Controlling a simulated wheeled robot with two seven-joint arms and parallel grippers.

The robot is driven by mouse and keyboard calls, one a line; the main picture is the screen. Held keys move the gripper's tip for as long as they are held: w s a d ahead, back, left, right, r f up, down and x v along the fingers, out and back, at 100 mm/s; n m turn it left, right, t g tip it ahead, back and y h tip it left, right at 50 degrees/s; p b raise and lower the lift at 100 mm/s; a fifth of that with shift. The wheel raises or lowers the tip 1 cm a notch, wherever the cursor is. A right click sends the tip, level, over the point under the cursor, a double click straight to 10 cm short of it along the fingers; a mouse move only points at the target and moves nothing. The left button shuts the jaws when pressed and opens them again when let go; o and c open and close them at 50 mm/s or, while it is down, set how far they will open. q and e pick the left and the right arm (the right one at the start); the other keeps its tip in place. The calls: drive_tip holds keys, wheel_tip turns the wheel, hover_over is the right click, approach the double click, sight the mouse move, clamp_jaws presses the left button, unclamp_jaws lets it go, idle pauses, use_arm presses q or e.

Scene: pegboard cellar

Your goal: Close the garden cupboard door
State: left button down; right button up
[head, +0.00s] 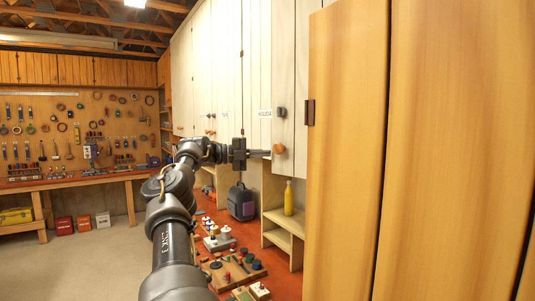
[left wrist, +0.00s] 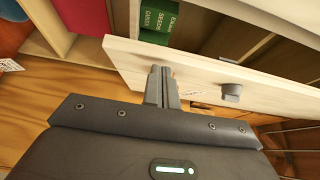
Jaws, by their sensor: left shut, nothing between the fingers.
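The pale cupboard door (head: 283,60) with a dark knob (head: 281,112) stands in the row of tall cupboards in the head view. In the left wrist view the pale door (left wrist: 130,58) stands ajar, with a dark knob (left wrist: 231,91) on its face. Green boxes (left wrist: 160,22) lettered "SEEDS" show in the opening behind it. My left gripper (head: 267,153) is shut and empty, its fingertips (left wrist: 161,72) at the door's lower part; I cannot tell whether they touch. My right gripper is out of view.
A wide wooden panel (head: 345,160) fills the right side close by.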

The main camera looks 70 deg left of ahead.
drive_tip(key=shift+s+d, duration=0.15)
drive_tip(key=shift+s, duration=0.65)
